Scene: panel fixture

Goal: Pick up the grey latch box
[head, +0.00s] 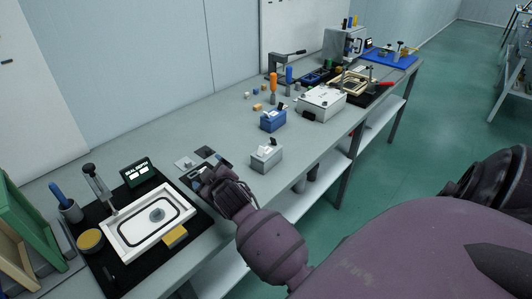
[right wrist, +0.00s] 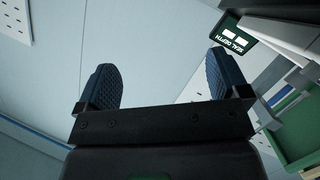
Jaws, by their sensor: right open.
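The grey latch box does not show in that view. My left gripper is in neither view.
A blue latch box (head: 272,121) stands behind the grey one. A white panel box (head: 320,104) stands further right. At left, a black mat (head: 107,262) carries a white framed tray (head: 128,248) and a sign (head: 138,172). The bench around the grey box is mostly clear.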

